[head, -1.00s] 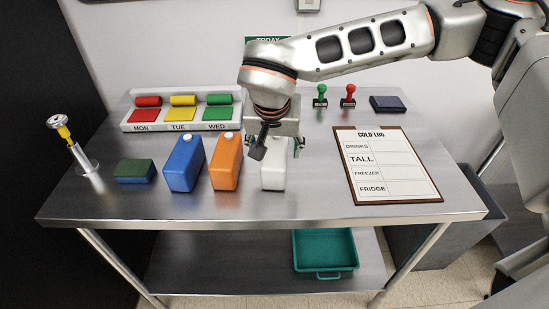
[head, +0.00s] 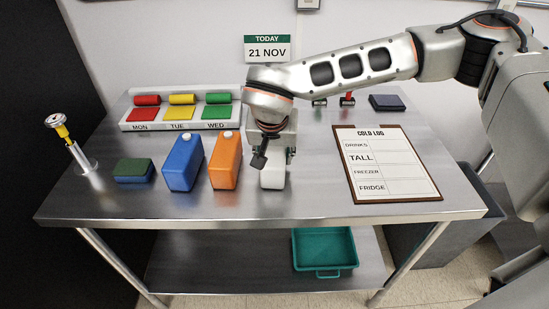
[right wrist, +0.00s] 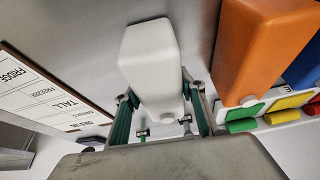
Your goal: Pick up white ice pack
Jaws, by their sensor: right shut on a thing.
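The white ice pack (head: 273,178) stands upright on the steel table, just right of the orange ice pack (head: 225,162). In the right wrist view the white pack (right wrist: 149,50) sits between the green-padded fingers of my right gripper (right wrist: 163,104), its small cap toward the palm. My right gripper (head: 276,153) reaches down over its top and is shut on it. In the head view the wrist and fingers hide the pack's upper part. The pack's base appears to rest on the table. My left gripper is not in view.
A blue ice pack (head: 184,163) and a green-blue sponge (head: 133,171) stand further left. A tray of day-labelled coloured rolls and panels (head: 181,126) lies behind. A Cold Log clipboard (head: 386,166) lies to the right. A teal bin (head: 324,250) sits on the lower shelf.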

